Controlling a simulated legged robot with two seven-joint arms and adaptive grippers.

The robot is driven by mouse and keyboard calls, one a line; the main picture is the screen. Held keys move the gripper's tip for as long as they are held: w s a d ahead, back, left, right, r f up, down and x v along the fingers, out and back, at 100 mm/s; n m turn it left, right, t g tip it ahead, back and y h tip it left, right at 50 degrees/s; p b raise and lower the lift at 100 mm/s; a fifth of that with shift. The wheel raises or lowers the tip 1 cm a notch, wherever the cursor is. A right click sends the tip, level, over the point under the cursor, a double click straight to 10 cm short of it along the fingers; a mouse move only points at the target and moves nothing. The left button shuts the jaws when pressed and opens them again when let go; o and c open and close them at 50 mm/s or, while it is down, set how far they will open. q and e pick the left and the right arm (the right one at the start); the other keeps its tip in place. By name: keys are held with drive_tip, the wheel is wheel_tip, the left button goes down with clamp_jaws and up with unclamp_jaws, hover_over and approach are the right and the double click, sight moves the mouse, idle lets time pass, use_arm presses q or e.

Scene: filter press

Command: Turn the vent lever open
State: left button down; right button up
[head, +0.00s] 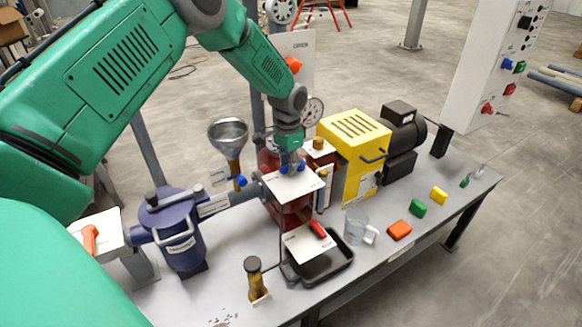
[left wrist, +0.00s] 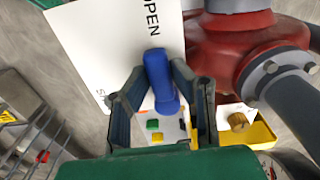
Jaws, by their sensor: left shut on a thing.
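The blue vent lever (left wrist: 160,82) lies between the fingers of my left gripper (left wrist: 160,75) in the left wrist view. The gripper is shut on it. A white plate (left wrist: 105,40) beside the lever reads "OPEN", with another word partly cut off. In the head view my left gripper (head: 291,166) reaches down from above onto the lever, over a white plate (head: 293,184) on the red housing (head: 275,160). The fingers mostly hide the lever there; only bits of blue show. My right gripper is not in view.
A blue pot (head: 182,235) and a funnel (head: 228,135) stand left on the grey bench. A red-handled lever (head: 317,228) sits above a black tray (head: 335,268). A clear jug (head: 356,226), coloured blocks (head: 399,230) and a yellow pump box (head: 352,140) are to the right.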

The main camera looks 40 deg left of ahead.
sight(287, 165)
use_arm(q)
drive_tip(key=shift+w+a+r+m, duration=0.1)
drive_tip(key=shift+w+a+m, duration=0.1)
drive_tip(key=shift+m, duration=0.1)
idle(0.4)
drive_tip(key=c, duration=1.4)
unclamp_jaws()
drive_tip(key=shift+s, duration=0.15)
wheel_tip(287, 165, up, 12)
drive_tip(key=shift+a, duration=0.15)
